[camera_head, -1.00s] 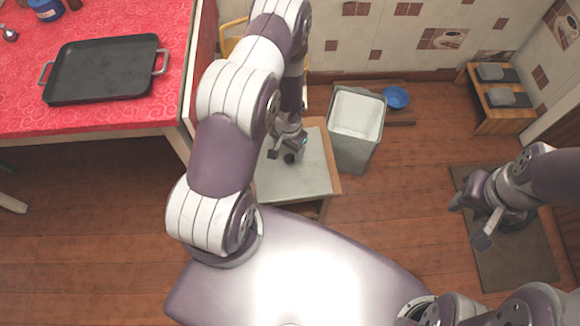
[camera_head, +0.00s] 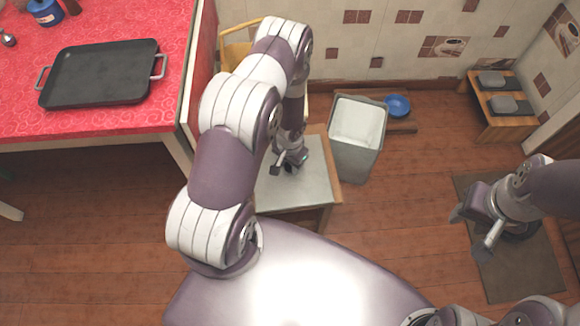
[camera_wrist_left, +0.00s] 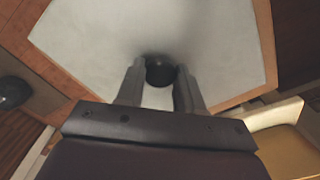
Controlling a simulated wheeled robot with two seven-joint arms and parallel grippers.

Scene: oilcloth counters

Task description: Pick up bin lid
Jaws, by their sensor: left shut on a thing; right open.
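The bin lid (camera_head: 308,183) is a pale grey square panel on a small wooden table beside the open-topped grey bin (camera_head: 352,158). In the left wrist view the lid (camera_wrist_left: 215,45) fills the upper middle, with a round black knob (camera_wrist_left: 160,70) on it. My left gripper (camera_head: 289,163) is over the lid, with its fingers (camera_wrist_left: 160,80) shut on the knob from both sides. In the head view the gripper hides the knob. I cannot tell whether the lid is clear of the table. My right gripper (camera_head: 469,230) is open and empty above a dark floor mat at the right.
A red-covered counter (camera_head: 110,122) with a black tray (camera_head: 100,73) stands at the left. A yellow chair (camera_head: 236,50) is behind my left arm. A blue bowl (camera_head: 398,105) lies behind the bin. A low wooden stand (camera_head: 503,128) is at the back right.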

